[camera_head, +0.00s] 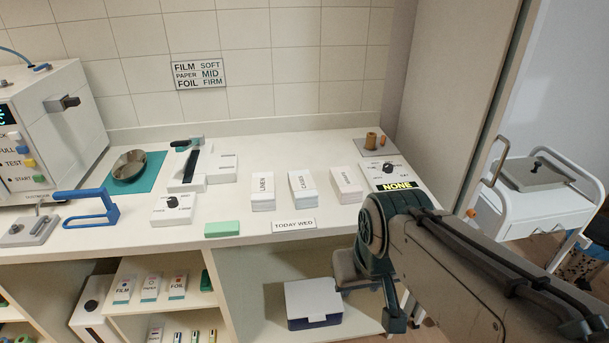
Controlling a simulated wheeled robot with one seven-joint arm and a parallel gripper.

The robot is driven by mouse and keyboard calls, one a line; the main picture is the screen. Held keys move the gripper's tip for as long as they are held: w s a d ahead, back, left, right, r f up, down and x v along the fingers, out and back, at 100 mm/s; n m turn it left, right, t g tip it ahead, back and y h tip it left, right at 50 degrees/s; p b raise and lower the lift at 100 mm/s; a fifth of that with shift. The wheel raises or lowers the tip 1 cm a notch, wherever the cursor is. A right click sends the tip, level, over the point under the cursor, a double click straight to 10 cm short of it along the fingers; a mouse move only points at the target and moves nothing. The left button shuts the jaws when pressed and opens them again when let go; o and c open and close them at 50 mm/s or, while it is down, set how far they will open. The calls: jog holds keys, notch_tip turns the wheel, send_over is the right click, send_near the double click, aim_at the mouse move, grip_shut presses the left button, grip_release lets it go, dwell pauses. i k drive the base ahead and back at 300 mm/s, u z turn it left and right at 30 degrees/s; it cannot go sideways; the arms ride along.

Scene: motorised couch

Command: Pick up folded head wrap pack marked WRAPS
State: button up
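Three white folded packs stand in a row on the white counter (330,150). The left pack (263,192) reads LINEN. The middle pack (302,187) has a label that seems to read CASES. The right pack (346,184) has a label too faint to read surely, possibly WRAPS. My arm comes in from the right. My gripper (370,290) is low, in front of the counter edge and below the packs, apart from them. Its fingertips are not clearly seen, so whether it is open cannot be told.
A TODAY WED card (294,224) and a green block (222,229) lie at the front edge. A NONE dial panel (392,175) is right of the packs. A lidded white box (313,300) sits on the shelf below. A white trolley (545,205) stands right.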

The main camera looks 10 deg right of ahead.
aim_at(346, 185)
jog(key=z, duration=0.6)
jog(key=i, duration=1.3)
jog(key=u, duration=0.6)
